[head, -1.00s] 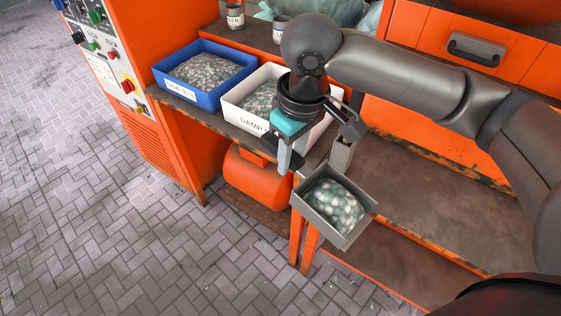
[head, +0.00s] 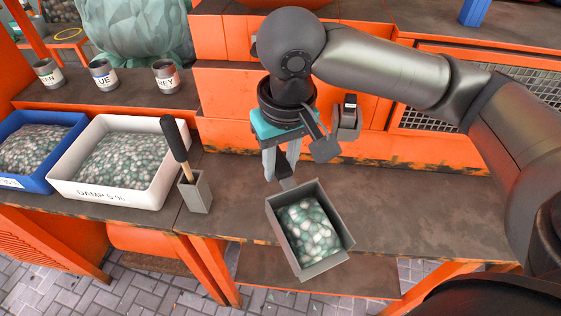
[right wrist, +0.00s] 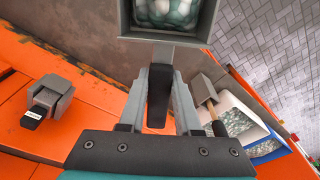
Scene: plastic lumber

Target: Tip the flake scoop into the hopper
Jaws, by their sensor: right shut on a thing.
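The flake scoop is a grey open box (head: 309,270) full of green and white flakes, held over the bench. In the right wrist view the scoop (right wrist: 165,37) is at the top, its dark handle between the fingers. My right gripper (head: 284,176) is shut on that handle, and it also shows in the right wrist view (right wrist: 158,100). The scoop looks about level and its flakes are inside. I cannot pick out the hopper for certain; a rounded orange edge (head: 284,3) is cut off at the top of the head view. My left gripper is not in view.
A white bin (head: 112,200) and a blue bin (head: 68,121) hold flakes at the left. A grey holder (head: 197,192) with a black-handled tool (head: 174,137) stands beside them. Several labelled cups (head: 103,75) stand on the shelf. The bench (head: 420,215) right of the scoop is clear.

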